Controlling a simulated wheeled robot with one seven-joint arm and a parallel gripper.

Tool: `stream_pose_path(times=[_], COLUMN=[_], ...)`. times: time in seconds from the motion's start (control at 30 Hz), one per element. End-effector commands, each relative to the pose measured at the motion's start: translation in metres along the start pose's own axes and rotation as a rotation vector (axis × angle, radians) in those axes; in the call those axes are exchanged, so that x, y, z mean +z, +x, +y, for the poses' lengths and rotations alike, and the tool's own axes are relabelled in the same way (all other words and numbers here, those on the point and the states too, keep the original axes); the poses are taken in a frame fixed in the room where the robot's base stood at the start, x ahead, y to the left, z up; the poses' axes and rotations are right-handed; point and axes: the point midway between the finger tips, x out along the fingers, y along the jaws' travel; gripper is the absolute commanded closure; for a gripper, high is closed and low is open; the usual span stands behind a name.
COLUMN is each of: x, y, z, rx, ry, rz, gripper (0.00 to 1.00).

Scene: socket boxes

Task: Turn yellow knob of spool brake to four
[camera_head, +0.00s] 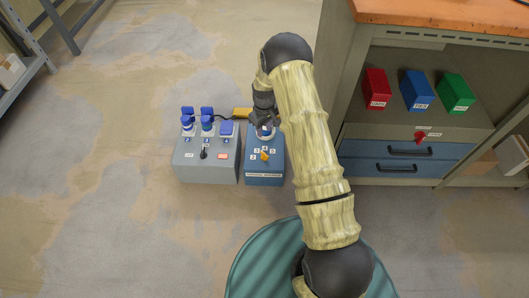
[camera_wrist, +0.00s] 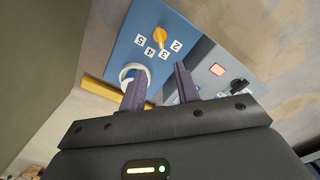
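The spool brake is a blue box (camera_head: 265,170) on the floor, right of the grey box. Its yellow knob (camera_head: 264,155) sits among number labels on top. In the wrist view the knob (camera_wrist: 159,36) is near the top centre, with labels 5, 4, 3 and 2 around its lower side. Its narrow end seems to point toward 3. My gripper (camera_wrist: 160,78) is open and empty, its fingertips apart and short of the knob. In the head view my gripper (camera_head: 264,112) is over the box's far end, partly hidden by my arm.
A white-ringed round socket (camera_wrist: 133,74) on the blue box is beside one finger. The grey box (camera_head: 205,165) carries blue plugs, a black switch and a red label. A yellow object (camera_head: 242,112) lies behind. A workbench (camera_head: 440,12) with coloured boxes stands right.

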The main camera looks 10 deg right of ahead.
Motion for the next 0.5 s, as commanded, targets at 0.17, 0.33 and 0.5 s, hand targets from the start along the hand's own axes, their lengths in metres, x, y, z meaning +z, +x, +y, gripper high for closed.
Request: stream_pose_path(times=[0.17,0.33,0.5], x=[0.001,0.001,0.001], y=[0.034,0.065,0.095], z=[0.000,0.000,0.000], rx=[-0.001,-0.001,0.000], ry=[0.001,0.002,0.001], rz=[-0.002,-0.002,-0.001], gripper=[0.68,0.68,0.68])
